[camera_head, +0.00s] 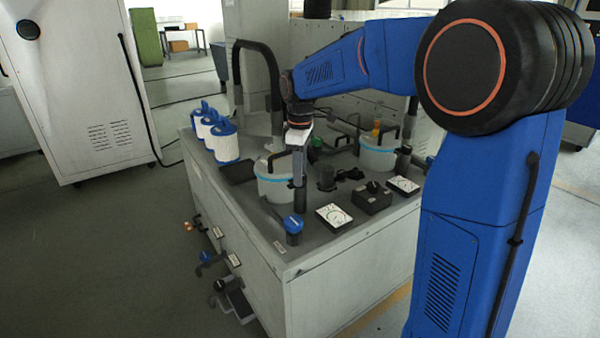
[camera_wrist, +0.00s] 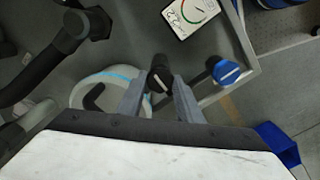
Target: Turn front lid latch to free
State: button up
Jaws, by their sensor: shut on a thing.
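The front lid latch is a dark knob with a pale line across its top, in the wrist view (camera_wrist: 159,78). In the head view its dark post (camera_head: 300,202) stands beside the front white tub (camera_head: 271,187), which has a light-blue band and a black handle. My gripper (camera_head: 298,182) points down over the post. In the wrist view the fingers of my gripper (camera_wrist: 160,98) are on either side of the latch and shut on it. The tub shows next to them in that view (camera_wrist: 84,94). The fingers hide part of the latch, and its lettering, if any, cannot be read.
A blue-topped valve (camera_head: 293,224) stands close by near the cabinet's front corner. Gauge plates (camera_head: 334,216) and a black knob box (camera_head: 371,198) lie to the right. A second tub (camera_head: 378,157), white filter canisters (camera_head: 222,140) and a tall black hose (camera_head: 272,75) stand farther back.

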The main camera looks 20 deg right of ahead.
jog(key=shift+n, duration=0.3)
jog(key=o, duration=1)
jog(key=shift+o, duration=0.2)
jog(key=shift+r, duration=0.1)
notch_tip(320, 180, up, 17)
jog(key=shift+r, duration=0.1)
jog(key=s+d+f+m+t, duration=0.1)
jog(key=s+f+m, duration=0.3)
jog(key=s, duration=0.7)
jog(key=s+d+f+m+t, duration=0.2)
jog(key=s+d+f+m, duration=0.2)
jog(key=s+f, duration=0.5)
jog(key=s+d+f+m+t, duration=0.1)
jog(key=s+f+m, duration=0.3)
jog(key=s, duration=1)
notch_tip(320, 180, down, 3)
jog(key=shift+s+d+f+m+t, duration=0.1)
jog(key=shift+s+d+m+t, duration=0.25)
jog(key=shift+d, duration=0.45)
